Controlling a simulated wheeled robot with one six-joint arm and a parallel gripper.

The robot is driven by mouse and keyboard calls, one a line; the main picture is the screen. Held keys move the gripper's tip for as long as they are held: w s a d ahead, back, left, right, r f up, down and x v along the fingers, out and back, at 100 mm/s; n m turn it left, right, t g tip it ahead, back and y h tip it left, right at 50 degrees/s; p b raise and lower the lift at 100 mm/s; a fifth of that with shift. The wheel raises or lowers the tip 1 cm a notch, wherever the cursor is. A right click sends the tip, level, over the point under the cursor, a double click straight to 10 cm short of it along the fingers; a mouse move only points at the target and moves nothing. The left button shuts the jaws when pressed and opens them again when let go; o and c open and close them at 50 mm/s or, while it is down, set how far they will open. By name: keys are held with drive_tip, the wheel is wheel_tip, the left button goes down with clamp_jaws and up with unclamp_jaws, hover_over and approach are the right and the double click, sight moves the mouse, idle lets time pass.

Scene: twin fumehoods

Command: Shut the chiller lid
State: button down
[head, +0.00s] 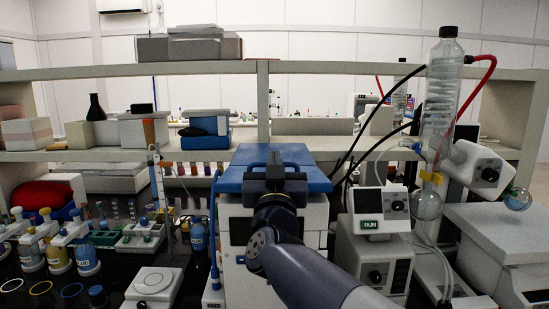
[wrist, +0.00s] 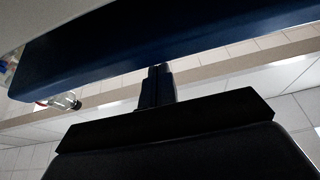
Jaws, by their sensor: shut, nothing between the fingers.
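The chiller (head: 315,215) stands in the middle of the bench, a pale box with a dark front panel partly hidden by my arm. Its blue lid (head: 310,168) looks roughly level on top; I cannot tell whether any gap is left under it. My gripper (head: 274,157) is shut and empty, in front of the lid in the head view and overlapping its middle. In the wrist view, the lid's blue edge (wrist: 100,50) crosses the picture, with the shut fingers (wrist: 158,72) close to it. Whether they touch it is unclear.
A pump unit marked RUN (head: 381,210) and a rotary evaporator with a glass condenser (head: 440,100) stand close on the right. Bottles (head: 87,258) and tube racks crowd the left. A blue hose (head: 213,230) runs down beside the chiller. A shelf (head: 200,68) spans behind.

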drive_tip(key=f+b, duration=0.1)
drive_tip(key=s+f+b, duration=0.1)
drive_tip(key=f+b, duration=0.1)
idle(0.4)
